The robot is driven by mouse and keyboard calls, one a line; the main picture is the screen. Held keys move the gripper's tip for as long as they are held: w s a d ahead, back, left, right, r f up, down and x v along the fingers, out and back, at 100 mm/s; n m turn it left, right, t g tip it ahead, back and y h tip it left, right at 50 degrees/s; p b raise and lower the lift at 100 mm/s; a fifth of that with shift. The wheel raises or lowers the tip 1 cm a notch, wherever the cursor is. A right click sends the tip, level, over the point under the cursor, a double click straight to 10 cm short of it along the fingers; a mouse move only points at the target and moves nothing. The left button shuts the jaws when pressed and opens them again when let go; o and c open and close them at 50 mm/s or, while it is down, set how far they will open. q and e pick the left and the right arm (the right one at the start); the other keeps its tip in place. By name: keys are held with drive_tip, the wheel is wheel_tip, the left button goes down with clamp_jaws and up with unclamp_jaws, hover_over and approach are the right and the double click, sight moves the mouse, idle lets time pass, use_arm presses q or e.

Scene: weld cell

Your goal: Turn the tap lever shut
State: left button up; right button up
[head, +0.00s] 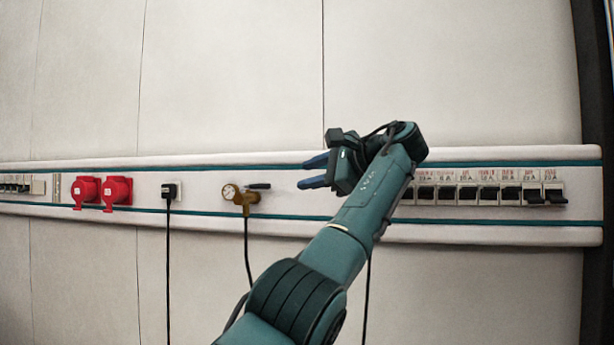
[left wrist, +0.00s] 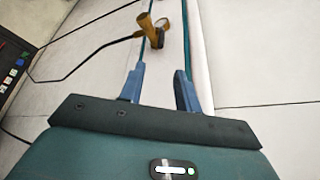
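The brass tap (head: 241,199) with a round gauge (head: 230,192) is mounted on the white wall rail. Its black lever (head: 259,186) points to the right, roughly level. My left gripper (head: 303,172) is to the right of the lever, with its blue fingers spread and pointing left, apart from the tap. In the left wrist view the tap (left wrist: 147,27) is beyond the fingertips, and the gap between the left gripper's fingers (left wrist: 160,80) is empty. The lever's pose is too small to tell there. My right gripper is not in view.
Left of the tap are a black plug (head: 169,190) with a hanging cable and two red sockets (head: 117,192). A row of black breaker switches (head: 489,194) is to the right, partly behind my left arm. A cable (head: 248,255) hangs from the tap. The wall above the rail is clear.

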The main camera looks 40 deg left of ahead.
sight(269, 186)
use_arm(q)
drive_tip(key=a+f+n, duration=0.1)
drive_tip(key=a+n, duration=0.1)
drive_tip(key=a, duration=0.2)
drive_tip(key=a+n+t+y+p, duration=0.1)
drive_tip(key=a+n, duration=0.2)
drive_tip(key=a, duration=0.1)
drive_tip(key=a+f+n+t+y, duration=0.1)
drive_tip(key=a+n, duration=0.1)
drive_tip(key=a, duration=0.2)
drive_tip(key=shift+w+a+f, duration=0.1)
drive_tip(key=shift+w+f, duration=0.2)
drive_tip(key=shift+w, duration=0.05)
drive_tip(key=shift+w+a+f+p, duration=0.1)
drive_tip(key=shift+w+a+p, duration=0.1)
drive_tip(key=shift+a+p, duration=0.35)
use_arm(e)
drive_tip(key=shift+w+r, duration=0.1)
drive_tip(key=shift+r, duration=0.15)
use_arm(q)
drive_tip(key=shift+a, duration=0.1)
drive_tip(key=shift+c, duration=0.2)
clamp_jaws()
